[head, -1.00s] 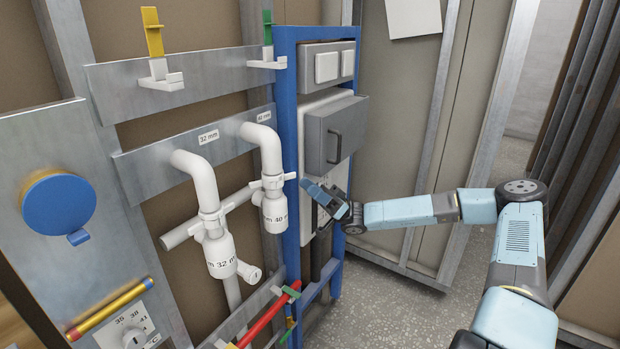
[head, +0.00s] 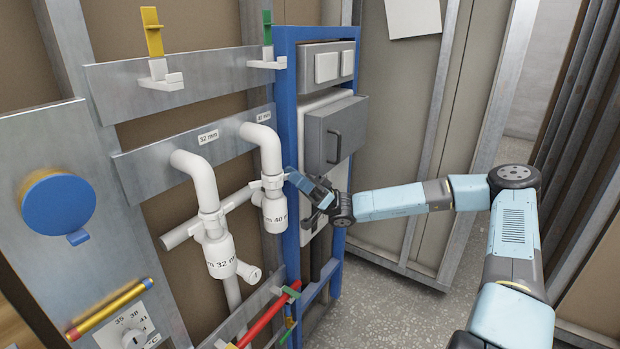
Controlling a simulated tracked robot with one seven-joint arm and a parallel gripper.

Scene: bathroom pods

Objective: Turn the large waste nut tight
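Two white waste pipes bend down from the upper rail. The right one, marked 40 mm, carries the larger white nut (head: 272,184), a collar with a small tab above the labelled 40 mm cup (head: 275,213). The left one, marked 32 mm, has a smaller nut (head: 212,220) above its cup (head: 221,256). My gripper (head: 297,196) is just right of the large nut, in front of the blue frame post. Its fingers look apart, the upper one close to the nut's tab. I cannot tell whether they touch. I see nothing held.
The blue frame (head: 289,120) with a grey handled box (head: 333,134) stands right behind my gripper. A horizontal white pipe (head: 238,200) joins the two waste pipes. A red pipe (head: 268,318) lies below. The floor to the right is free.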

